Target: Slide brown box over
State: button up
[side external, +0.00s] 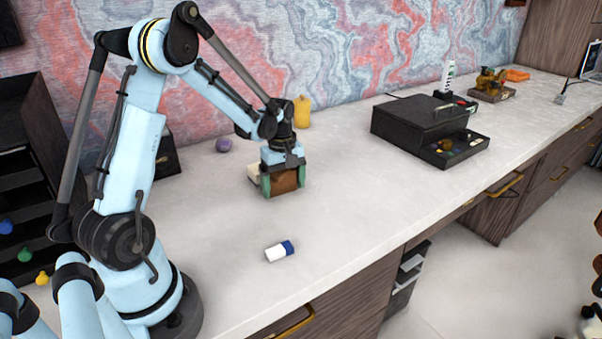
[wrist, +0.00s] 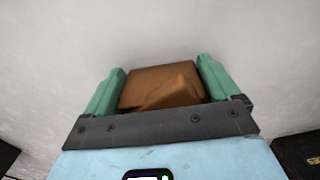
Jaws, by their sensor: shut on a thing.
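The brown box (side external: 284,182) is on the pale countertop in the side external view, between the green fingers of my gripper (side external: 283,181). In the wrist view the brown box (wrist: 160,84) shows its top and a folded or raised part near the gripper. My gripper (wrist: 160,88) is shut on it, one green finger on each side. The lower edge of the box is at or very near the counter surface; I cannot tell if it touches. Part of the box is hidden by the gripper.
A white and blue eraser-like block (side external: 280,250) lies in front. A cream block (side external: 254,172) is just behind-left of the gripper. A purple ball (side external: 223,145) and a yellow bottle-like object (side external: 302,112) stand behind. A black case (side external: 415,117) is at right. Counter between is clear.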

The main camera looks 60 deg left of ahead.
jog(key=o, duration=0.9)
notch_tip(320, 180, up, 12)
jog(key=shift+r, duration=0.1)
dwell(0.3)
